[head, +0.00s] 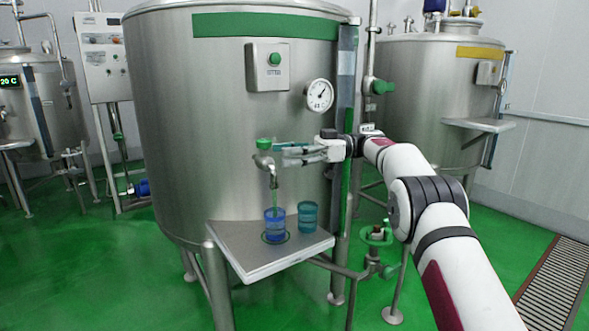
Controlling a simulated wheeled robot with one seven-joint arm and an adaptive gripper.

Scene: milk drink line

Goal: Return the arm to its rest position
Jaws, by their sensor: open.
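My gripper (286,153) reaches in from the right at the front of the large steel tank (215,110). Its fingers point left, are open and hold nothing visible. The fingertips are close to the green handle (264,143) of the tap (264,163); I cannot tell whether they touch it. A green strand, a stream or a tube, runs down from the spout into a blue cup (275,228). The cup stands upright inside a green ring mark on the steel shelf (245,257). A teal cup (308,217) stands upright to its right.
A switch box (268,67) and a round gauge (319,95) are on the tank above my gripper. A vertical pipe (374,50) with a green valve rises behind my wrist. A second tank (430,85) stands at the back right. Green floor (510,225) is open at right, beside a drain grate (556,285).

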